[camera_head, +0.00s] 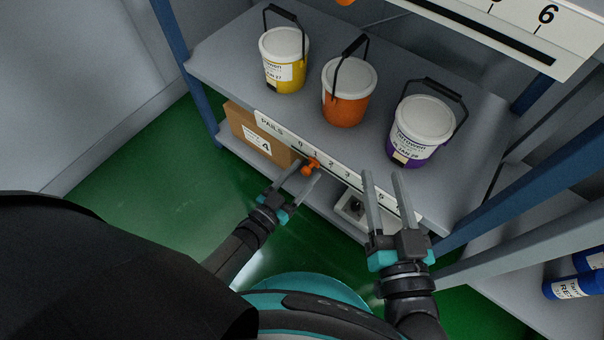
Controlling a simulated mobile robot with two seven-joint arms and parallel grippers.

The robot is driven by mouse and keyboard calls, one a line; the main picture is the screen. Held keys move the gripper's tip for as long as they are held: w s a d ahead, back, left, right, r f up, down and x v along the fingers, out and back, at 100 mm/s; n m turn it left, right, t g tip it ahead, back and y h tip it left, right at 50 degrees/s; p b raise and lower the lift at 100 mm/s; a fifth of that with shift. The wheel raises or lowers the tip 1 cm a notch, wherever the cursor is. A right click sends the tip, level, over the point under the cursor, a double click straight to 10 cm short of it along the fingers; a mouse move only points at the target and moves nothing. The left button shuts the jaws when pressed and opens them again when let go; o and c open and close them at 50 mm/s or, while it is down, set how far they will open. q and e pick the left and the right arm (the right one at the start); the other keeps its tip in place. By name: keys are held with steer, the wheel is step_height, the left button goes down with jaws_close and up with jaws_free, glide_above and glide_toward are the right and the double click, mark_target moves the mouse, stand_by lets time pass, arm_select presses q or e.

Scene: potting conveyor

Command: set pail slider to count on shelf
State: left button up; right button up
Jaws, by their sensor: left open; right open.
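The pail slider's orange knob (310,167) sits on the numbered strip (281,131) along the shelf's front edge, by the mark 1. The strip reads PAILS, with numbers from 0 up. Three lidded pails stand on the shelf (225,75): a yellow pail (285,75), an orange pail (343,112) and a purple pail (417,140). My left gripper (307,169) is open, its fingertips on either side of the knob; contact cannot be told. My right gripper (383,173) is open and empty in front of the strip's right part, hiding some numbers.
A cardboard box (250,138) labelled 4 is on the lower shelf, left. A small grey-white item (352,207) is partly hidden there. Blue posts (181,50) flank the shelf. Another numbered strip (520,25) is above. Blue containers (575,287) lie at lower right.

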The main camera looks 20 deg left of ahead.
arm_select(q)
steer(key=shift+c, duration=0.3)
jaws_close()
stand_by(1.1)
